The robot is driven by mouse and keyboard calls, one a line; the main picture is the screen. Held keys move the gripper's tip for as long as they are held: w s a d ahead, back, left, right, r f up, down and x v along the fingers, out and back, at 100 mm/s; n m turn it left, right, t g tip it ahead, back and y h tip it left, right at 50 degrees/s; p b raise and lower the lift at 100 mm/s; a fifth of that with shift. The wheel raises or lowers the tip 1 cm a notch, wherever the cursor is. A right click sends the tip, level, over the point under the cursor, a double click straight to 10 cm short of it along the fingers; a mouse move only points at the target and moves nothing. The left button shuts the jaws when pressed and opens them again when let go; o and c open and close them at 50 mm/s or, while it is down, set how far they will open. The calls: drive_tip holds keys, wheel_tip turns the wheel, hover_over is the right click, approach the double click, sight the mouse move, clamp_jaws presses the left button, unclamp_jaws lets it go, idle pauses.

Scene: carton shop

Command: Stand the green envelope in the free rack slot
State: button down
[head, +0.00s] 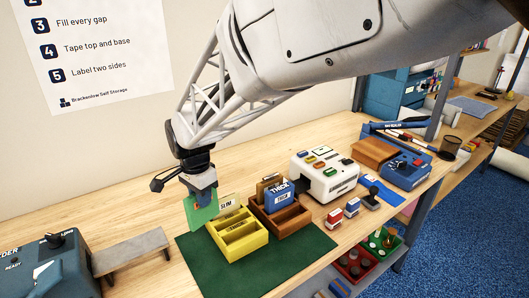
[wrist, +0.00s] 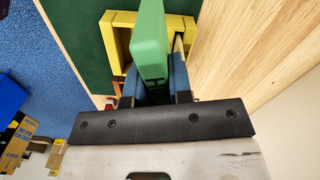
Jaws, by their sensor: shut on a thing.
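My gripper (head: 202,186) is shut on the green envelope (head: 203,212), which hangs upright below it at the left back corner of the yellow rack (head: 240,252). In the wrist view the envelope (wrist: 151,38) sits between the two blue fingers (wrist: 157,88) and covers part of the yellow rack (wrist: 115,48). The yellow rack has dividers and a white "SLIM" label at its back. The brown rack (head: 287,224) stands right of it, holding a blue piece marked "THICK" (head: 280,198). I cannot tell whether the envelope touches the yellow rack.
Both racks stand on a dark green mat (head: 205,265). A white machine (head: 325,176) with coloured buttons is to the right, near small red and blue boxes. A grey metal stand (head: 133,250) is at left. Bare wood lies behind the racks.

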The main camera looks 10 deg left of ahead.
drive_tip(key=w+r+n, duration=0.3)
drive_tip(key=w+n, duration=0.4)
drive_tip(key=w, duration=0.8)
drive_tip(key=w+d+m, duration=0.1)
drive_tip(key=d, duration=0.4)
drive_tip(key=w+d+m, duration=0.1)
drive_tip(key=d, duration=0.4)
drive_tip(key=w+d+m, duration=0.1)
drive_tip(key=d+m, duration=0.1)
drive_tip(key=d, duration=0.3)
drive_tip(key=shift+w, duration=0.25)
drive_tip(key=s+d+m, duration=0.2)
drive_tip(key=d+m, duration=0.2)
drive_tip(key=d, duration=0.5)
drive_tip(key=s+a+f+m, duration=0.1)
drive_tip(key=s+f+m, duration=0.1)
drive_tip(key=s+f, duration=0.2)
drive_tip(key=shift+s+a, duration=0.25)
drive_tip(key=shift+s, duration=0.2)
drive_tip(key=shift+f, duration=0.1)
